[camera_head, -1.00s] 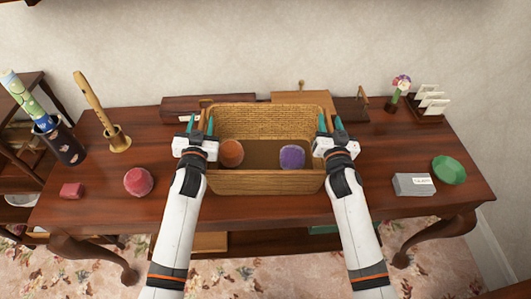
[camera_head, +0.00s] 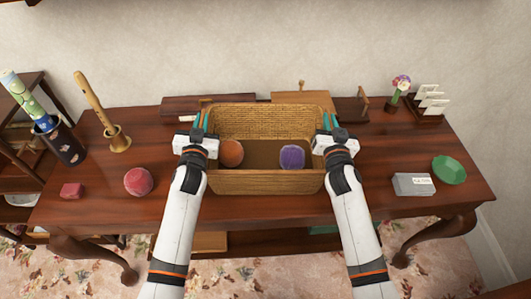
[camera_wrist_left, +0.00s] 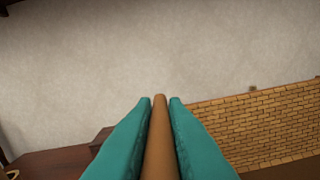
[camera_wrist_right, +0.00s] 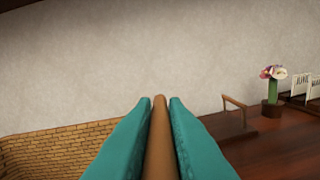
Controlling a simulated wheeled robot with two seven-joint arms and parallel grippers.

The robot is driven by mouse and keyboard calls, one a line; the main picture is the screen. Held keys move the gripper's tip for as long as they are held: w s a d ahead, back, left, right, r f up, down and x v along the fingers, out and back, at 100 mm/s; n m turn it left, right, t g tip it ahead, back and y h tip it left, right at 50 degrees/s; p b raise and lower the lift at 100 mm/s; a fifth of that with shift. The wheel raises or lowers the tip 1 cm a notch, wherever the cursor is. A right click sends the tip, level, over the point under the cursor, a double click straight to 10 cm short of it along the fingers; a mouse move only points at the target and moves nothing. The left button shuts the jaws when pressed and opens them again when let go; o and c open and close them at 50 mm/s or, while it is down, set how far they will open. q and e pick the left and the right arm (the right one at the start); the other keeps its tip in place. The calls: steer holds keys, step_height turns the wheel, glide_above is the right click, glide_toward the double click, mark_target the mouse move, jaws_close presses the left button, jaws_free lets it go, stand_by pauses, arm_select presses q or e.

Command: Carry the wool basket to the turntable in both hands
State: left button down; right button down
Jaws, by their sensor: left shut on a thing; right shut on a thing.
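The wool basket (camera_head: 265,182) is a tan woven box standing on the dark wooden table. It holds an orange wool ball (camera_head: 231,153) and a purple wool ball (camera_head: 292,156). My left gripper (camera_head: 202,121) is shut on its left side and my right gripper (camera_head: 331,122) on its right side. A brown edge is between the teal fingers in the left wrist view (camera_wrist_left: 160,130) and in the right wrist view (camera_wrist_right: 159,130). The basket's woven wall also shows in the left wrist view (camera_wrist_left: 265,120). I cannot make out a turntable for certain; flat wooden pieces (camera_head: 225,100) lie behind the basket, partly hidden.
On the table's left are a dark vase (camera_head: 66,147) with rolls, a wooden holder (camera_head: 119,143) with a stick, a red block (camera_head: 72,190) and a red ball (camera_head: 138,181). On the right are a grey box (camera_head: 412,184), a green dish (camera_head: 449,170), flowers (camera_head: 401,83) and a card rack (camera_head: 428,113).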

arm_select(q)
steer(key=shift+r, duration=0.2)
arm_select(e)
steer(key=shift+r, duration=0.2)
